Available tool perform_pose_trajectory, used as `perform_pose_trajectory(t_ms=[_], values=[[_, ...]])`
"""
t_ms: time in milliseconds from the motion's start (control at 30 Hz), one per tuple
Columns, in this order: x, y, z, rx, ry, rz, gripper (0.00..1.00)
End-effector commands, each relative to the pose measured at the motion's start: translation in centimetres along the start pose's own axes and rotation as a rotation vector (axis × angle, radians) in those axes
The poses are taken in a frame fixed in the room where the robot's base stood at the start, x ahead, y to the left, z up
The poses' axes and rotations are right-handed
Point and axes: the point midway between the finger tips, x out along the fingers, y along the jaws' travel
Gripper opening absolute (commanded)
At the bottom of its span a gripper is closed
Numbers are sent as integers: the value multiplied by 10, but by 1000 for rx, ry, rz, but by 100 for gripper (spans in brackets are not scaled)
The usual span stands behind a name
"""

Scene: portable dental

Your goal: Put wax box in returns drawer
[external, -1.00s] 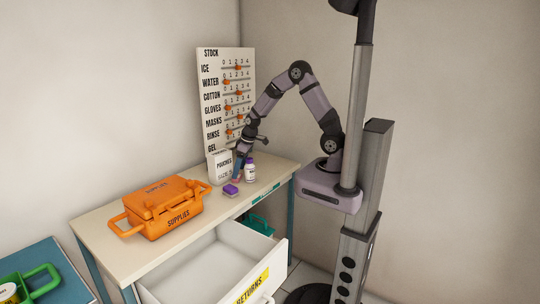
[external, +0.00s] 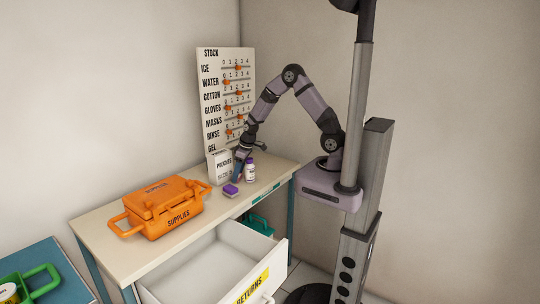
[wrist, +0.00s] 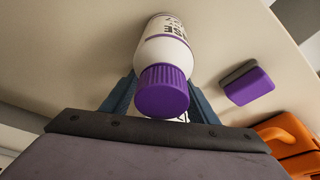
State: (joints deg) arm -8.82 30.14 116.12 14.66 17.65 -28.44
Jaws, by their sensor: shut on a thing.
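My gripper (external: 238,173) points down at the tabletop between the white pouches box (external: 220,168) and the white bottle with a purple cap (external: 250,173). I read no wax label on anything. The returns drawer (external: 210,264) is pulled open and looks empty.
An orange supplies case (external: 167,207) stands on the left of the table (external: 105,232). The stock board (external: 228,95) stands behind the gripper. A teal container (external: 259,225) sits below the tabletop. A blue surface with a green-handled carrier (external: 40,280) is at lower left.

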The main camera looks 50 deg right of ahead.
Motion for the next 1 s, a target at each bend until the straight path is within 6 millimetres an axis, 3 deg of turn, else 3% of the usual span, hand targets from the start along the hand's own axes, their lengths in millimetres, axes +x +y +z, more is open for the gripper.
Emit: perform_pose_trajectory(t_ms=[267,467,1000], values=[[-5,0,-2,-1,2,0,29],[-20,0,-7,-1,4,0,29],[-104,0,-33,-1,6,2,29]])
